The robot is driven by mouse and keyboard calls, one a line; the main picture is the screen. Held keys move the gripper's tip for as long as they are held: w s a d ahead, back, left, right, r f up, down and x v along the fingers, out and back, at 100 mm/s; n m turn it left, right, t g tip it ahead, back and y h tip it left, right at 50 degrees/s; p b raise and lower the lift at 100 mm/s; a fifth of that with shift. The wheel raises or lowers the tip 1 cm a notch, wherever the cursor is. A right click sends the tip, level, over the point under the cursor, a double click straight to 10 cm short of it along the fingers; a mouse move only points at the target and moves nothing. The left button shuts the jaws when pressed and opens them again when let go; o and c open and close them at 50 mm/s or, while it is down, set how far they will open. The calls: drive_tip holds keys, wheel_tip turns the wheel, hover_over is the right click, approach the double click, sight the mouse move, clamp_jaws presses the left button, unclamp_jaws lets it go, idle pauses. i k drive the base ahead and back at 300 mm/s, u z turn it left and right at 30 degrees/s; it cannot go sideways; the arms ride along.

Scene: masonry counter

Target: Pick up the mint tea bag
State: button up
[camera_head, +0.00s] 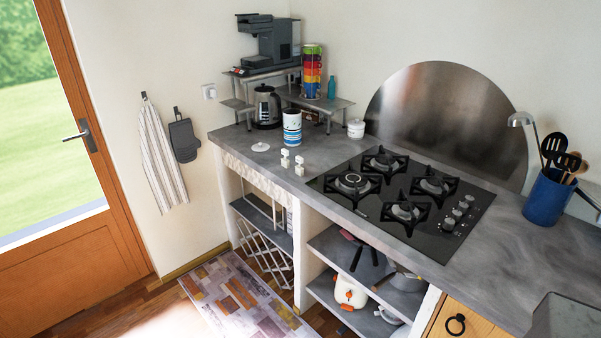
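Two small white pieces, which look like tea bags, stand on the grey counter left of the hob. One (285,158) is a little farther back and the other (299,167) is nearer the hob, with a small gap between them. They are too small to read, so I cannot tell which one is mint. My gripper is not in view.
A black gas hob (405,198) fills the middle of the counter (325,147). A blue utensil holder (546,198) stands at right.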

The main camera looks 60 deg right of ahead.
sight(299, 171)
drive_tip(key=i, duration=0.9)
